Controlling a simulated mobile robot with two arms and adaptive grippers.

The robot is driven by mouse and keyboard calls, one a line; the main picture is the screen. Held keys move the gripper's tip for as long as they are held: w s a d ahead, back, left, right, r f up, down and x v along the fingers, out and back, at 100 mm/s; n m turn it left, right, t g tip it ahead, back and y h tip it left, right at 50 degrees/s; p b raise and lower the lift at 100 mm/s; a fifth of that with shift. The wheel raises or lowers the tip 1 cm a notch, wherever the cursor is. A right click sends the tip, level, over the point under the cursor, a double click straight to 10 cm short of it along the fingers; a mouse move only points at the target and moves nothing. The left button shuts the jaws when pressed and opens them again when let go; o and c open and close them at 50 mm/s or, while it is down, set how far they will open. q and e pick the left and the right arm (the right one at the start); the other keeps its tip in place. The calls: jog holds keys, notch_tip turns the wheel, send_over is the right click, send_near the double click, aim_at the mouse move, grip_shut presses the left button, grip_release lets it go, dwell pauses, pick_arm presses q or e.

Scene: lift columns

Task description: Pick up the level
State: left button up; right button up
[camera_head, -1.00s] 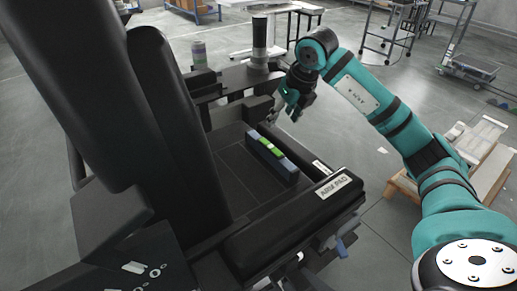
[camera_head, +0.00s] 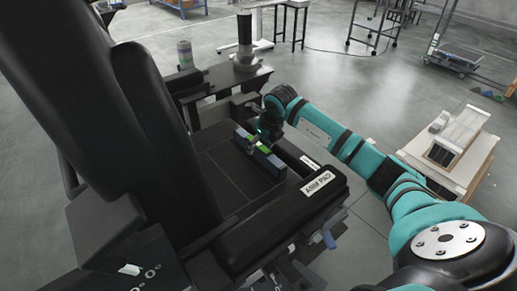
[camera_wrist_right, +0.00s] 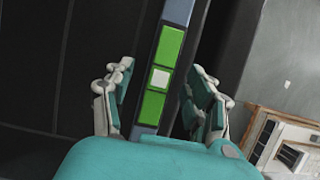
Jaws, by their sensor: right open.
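The level is a grey-blue bar with green panels and a pale middle window. It lies along the right side of the black seat (camera_head: 215,165), beside the arm pad. It shows in the head view (camera_head: 271,162) and runs up the middle of the right wrist view (camera_wrist_right: 152,106). My right gripper (camera_head: 258,141) is over the level, with its teal arm coming from the right. In the wrist view its open fingers (camera_wrist_right: 161,80) stand one on each side of the level, with gaps. Whether they reach down beside it I cannot tell. My left gripper is out of view.
A black arm pad (camera_head: 272,222) labelled "ARM PAD" lies along the seat's near side. A tall black backrest (camera_head: 165,130) rises at the left. A dark cylinder (camera_head: 245,35) and a grey-green can (camera_head: 185,55) stand behind. A wooden pallet (camera_head: 478,160) stands at the right.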

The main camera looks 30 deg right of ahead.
jog(key=shift+w+a+f, duration=0.1)
jog(key=shift+w+f, duration=0.2)
jog(key=shift+f, duration=0.3)
grip_shut()
jog(key=shift+r, duration=0.1)
